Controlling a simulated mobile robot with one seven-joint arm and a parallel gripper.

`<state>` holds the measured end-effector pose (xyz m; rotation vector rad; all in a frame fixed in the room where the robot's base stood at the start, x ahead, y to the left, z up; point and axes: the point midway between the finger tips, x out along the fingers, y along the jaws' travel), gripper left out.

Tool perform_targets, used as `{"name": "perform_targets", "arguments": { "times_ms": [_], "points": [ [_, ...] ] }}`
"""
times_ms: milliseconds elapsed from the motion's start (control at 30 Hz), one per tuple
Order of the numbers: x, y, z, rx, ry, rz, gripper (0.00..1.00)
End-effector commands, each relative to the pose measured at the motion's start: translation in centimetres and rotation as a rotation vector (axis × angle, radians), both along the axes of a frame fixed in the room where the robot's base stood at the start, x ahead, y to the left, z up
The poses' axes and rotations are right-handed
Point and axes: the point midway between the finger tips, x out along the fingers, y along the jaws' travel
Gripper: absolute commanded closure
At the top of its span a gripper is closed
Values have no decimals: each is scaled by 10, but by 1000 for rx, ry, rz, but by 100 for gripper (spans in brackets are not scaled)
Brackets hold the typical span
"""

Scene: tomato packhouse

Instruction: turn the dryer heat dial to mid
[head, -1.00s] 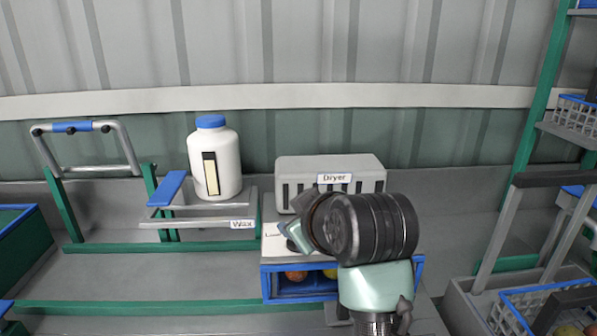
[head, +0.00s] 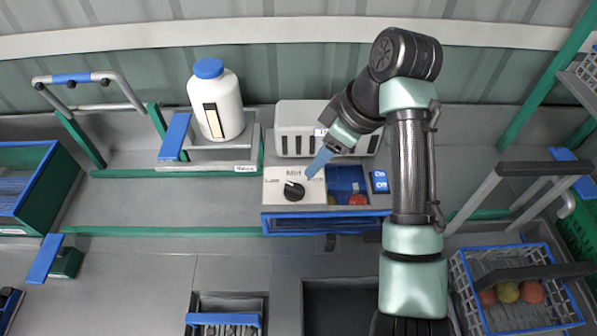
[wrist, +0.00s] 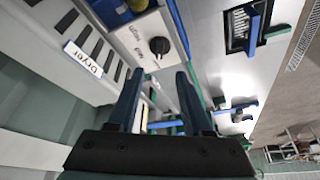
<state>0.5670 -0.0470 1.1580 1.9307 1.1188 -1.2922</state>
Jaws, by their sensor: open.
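The dryer heat dial (head: 293,190) is a black round knob on a white panel (head: 275,205) in front of the dryer (head: 300,112). It also shows near the top of the wrist view (wrist: 159,46). Low is marked left of it and Mid behind it. A small pale mark on the knob seems to face its upper left, towards Low, but is hard to read. My gripper (head: 317,164) is open and empty, behind and right of the dial, apart from it. In the wrist view the two fingers (wrist: 157,78) stand spread below the dial.
Right of the panel are a blue-lined compartment (head: 342,181) with a red-orange fruit and a blue switch box (head: 380,182). A white blue-capped bottle (head: 216,100) stands at the left. A crate with several tomatoes (head: 515,300) is at the lower right.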

Motion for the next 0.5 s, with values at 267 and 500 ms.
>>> {"name": "perform_targets", "arguments": {
  "times_ms": [267, 500],
  "points": [
    [10, 20, -53, 1, 4, 0, 50],
    [18, 33, -90, 0, 2, -1, 50]
  ]
}}
